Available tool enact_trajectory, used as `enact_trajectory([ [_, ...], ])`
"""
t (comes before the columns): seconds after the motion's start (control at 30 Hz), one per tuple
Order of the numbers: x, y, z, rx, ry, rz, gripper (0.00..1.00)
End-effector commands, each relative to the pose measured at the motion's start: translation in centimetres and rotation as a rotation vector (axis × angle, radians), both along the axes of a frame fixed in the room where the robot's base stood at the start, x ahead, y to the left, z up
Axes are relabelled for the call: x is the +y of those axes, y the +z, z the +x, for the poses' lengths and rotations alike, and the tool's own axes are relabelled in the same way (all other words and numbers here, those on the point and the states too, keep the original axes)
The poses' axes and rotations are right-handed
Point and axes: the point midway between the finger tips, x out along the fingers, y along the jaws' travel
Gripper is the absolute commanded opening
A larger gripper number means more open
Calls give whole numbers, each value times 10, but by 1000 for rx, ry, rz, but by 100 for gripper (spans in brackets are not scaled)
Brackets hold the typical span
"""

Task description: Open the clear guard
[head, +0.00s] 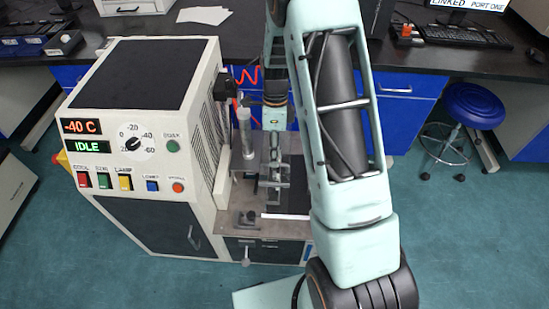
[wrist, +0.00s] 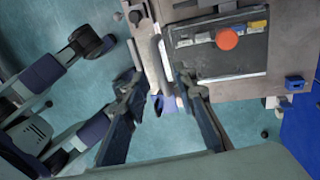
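The clear guard (head: 268,180) is a see-through panel at the front of the rheometer's test station, beside the cream control cabinet. It looks upright and closed, though its edges are hard to make out. My gripper (wrist: 158,84) shows in the wrist view with its two dark fingers spread apart. A pale narrow bar (wrist: 164,62) with a blue piece (wrist: 160,104) at its end lies between or just beyond the fingertips. I cannot tell whether they touch it. In the head view my arm hides part of the station.
The cream cabinet (head: 115,160) shows "-40 C" and "IDLE" above several coloured buttons. In the wrist view a round orange-red part (wrist: 227,39) sits on a dark plate. A blue stool (head: 473,105) stands at the right, and a dark bench (head: 450,60) runs behind.

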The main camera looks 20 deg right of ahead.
Motion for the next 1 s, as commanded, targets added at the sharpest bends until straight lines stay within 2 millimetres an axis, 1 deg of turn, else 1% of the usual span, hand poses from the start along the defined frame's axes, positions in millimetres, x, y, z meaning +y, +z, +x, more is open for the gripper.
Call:
enact_trajectory([
  [0.03, 0, -7, -2, 2, 0, 1, 26],
  [0.17, 1, -15, -3, 0, 0, 0, 26],
  [0.47, 1, -17, -3, -1, 1, 0, 26],
  [0.7, 1, -16, -3, -1, 1, 0, 1],
  [1.0, 1, -16, -3, -1, 1, 0, 0],
])
